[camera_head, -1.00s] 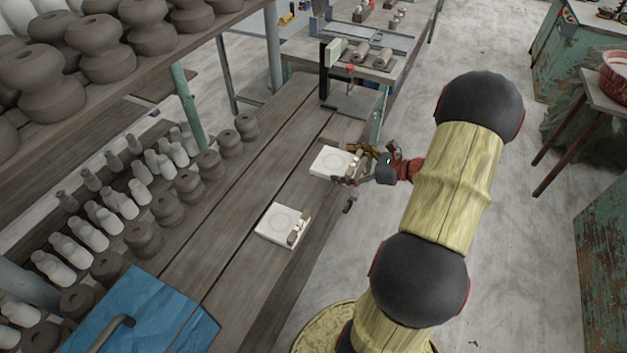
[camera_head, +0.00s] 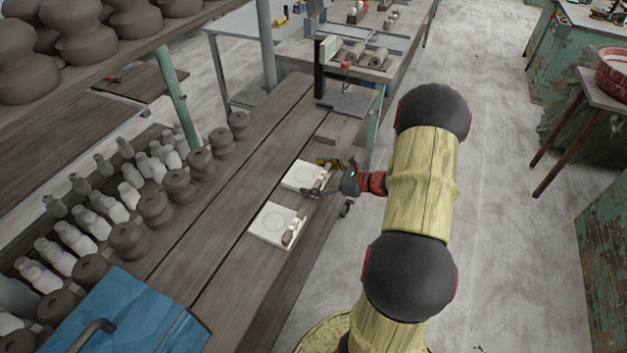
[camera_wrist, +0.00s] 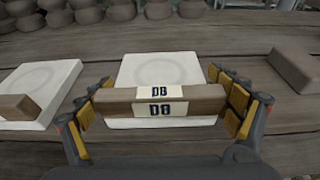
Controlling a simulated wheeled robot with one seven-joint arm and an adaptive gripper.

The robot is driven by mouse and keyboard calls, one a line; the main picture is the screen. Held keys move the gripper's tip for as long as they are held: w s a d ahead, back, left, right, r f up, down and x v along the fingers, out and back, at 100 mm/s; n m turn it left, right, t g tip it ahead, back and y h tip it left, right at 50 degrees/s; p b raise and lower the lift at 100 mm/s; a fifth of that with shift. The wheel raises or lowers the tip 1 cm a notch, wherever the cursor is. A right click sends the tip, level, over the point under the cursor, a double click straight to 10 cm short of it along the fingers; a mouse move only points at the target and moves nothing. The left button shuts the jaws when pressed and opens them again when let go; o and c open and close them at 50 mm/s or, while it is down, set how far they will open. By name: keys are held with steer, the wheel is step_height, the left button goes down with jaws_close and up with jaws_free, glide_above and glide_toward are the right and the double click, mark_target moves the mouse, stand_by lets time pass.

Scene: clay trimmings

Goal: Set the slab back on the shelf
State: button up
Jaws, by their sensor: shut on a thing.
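The held slab (camera_head: 301,175) is a pale square plate with a faint ring and a wooden block along its near edge. My gripper (camera_head: 324,180) has its fingers on the two ends of that block. In the wrist view the block (camera_wrist: 115,108) carries a paper label that reads D8 or DB, and the slab (camera_wrist: 160,66) lies beyond it. The slab is over the plank shelf (camera_head: 215,262), level and on or very close to the boards; contact cannot be told.
A second, similar slab (camera_head: 274,224) lies close by on the near side, also at left in the wrist view (camera_wrist: 45,82). A brown block (camera_wrist: 297,68) lies to the right. Dark clay pieces (camera_head: 154,205) line the back. Bare planks lie behind the slabs.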

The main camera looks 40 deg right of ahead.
steer(key=shift+r, duration=0.1)
steer(key=o, duration=1.4)
